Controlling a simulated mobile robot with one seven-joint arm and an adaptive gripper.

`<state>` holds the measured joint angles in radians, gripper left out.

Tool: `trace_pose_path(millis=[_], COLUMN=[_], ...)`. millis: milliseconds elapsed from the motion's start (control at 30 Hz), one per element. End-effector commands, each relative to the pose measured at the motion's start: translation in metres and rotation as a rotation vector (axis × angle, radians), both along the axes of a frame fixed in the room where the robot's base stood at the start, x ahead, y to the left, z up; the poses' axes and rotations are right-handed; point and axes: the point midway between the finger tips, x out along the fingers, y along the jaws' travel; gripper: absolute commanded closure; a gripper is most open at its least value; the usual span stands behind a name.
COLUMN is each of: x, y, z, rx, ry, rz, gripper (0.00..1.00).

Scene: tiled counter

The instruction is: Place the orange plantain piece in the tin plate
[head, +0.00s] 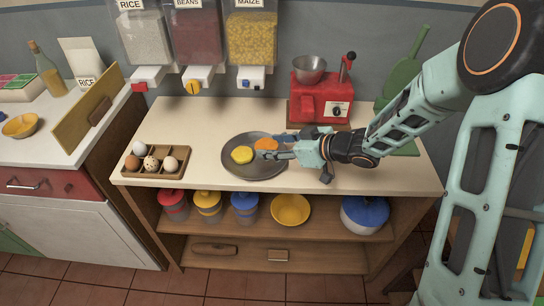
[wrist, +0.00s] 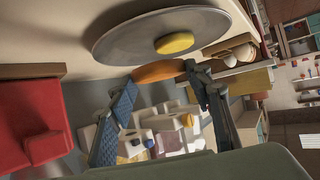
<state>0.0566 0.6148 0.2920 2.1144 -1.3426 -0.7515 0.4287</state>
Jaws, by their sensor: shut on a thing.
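The orange plantain piece (head: 266,143) is between the fingertips of my gripper (head: 276,148), over the right part of the tin plate (head: 260,174). In the wrist view the orange plantain piece (wrist: 159,71) spans the two fingertips of my gripper (wrist: 160,82), which is shut on it. The grey tin plate (wrist: 120,46) shows beyond it there. A yellow piece (head: 242,154) lies on the plate, left of my gripper; it also shows in the wrist view (wrist: 175,43). I cannot tell how far the orange piece is above the plate.
An egg tray (head: 140,169) with several eggs stands left of the plate. A red machine (head: 318,98) with a metal bowl stands behind, with a green board (head: 402,80) to its right. Grain dispensers (head: 195,35) hang above the back. Counter in front of the plate is bare.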

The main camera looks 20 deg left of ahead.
Motion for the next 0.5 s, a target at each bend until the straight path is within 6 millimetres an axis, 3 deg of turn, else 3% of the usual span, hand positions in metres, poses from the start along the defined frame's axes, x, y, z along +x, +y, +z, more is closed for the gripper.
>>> trace_pose_path(millis=[267,500], x=[0.011,0.014], y=[0.007,0.009], z=[-0.016,-0.049], rx=[0.000,0.002], ry=[0.001,0.002], rz=[0.000,0.000], gripper=[0.82,0.82])
